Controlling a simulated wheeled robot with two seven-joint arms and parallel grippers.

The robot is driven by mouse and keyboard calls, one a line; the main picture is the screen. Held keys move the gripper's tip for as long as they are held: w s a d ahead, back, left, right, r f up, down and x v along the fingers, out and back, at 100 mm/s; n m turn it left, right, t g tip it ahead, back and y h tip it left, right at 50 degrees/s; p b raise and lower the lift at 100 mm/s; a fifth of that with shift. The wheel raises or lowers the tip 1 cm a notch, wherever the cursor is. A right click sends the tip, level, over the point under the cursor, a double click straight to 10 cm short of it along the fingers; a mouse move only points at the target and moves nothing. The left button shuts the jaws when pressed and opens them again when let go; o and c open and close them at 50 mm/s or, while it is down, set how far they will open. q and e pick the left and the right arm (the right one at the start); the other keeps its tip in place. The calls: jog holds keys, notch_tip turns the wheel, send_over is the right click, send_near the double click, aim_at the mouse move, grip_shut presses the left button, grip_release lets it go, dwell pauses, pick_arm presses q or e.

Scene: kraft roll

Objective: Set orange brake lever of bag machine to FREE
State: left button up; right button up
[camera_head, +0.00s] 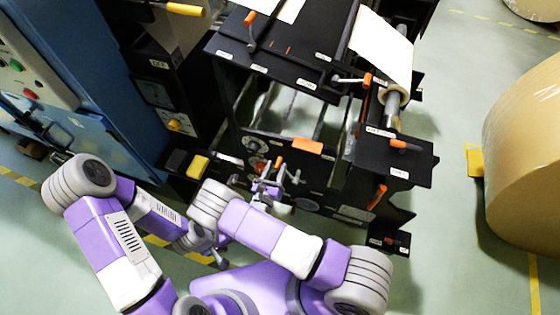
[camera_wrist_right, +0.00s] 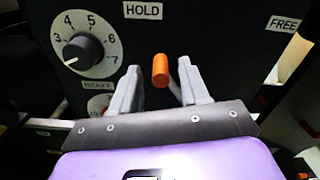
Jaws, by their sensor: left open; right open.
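The orange brake lever's handle (camera_wrist_right: 160,72) shows end-on in the right wrist view, just below the HOLD label (camera_wrist_right: 143,10). The FREE label (camera_wrist_right: 284,23) is further right. My right gripper (camera_wrist_right: 159,66) is open, with one finger on each side of the handle and gaps between. In the head view my right gripper (camera_head: 272,182) is at the front panel of the black bag machine (camera_head: 320,180), by an orange handle (camera_head: 279,162). My left gripper (camera_head: 220,260) is open and empty, low in front of the machine.
A black numbered dial (camera_wrist_right: 83,52) is left of the lever, above a label reading BRAKE. Other orange handles stick out on the machine's right (camera_head: 378,196). A blue cabinet (camera_head: 100,120) stands left and a large kraft roll (camera_head: 530,150) right. Green floor is free between machine and roll.

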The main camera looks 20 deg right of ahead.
aim_at(278, 164)
jog(key=shift+x, duration=1.95)
grip_shut()
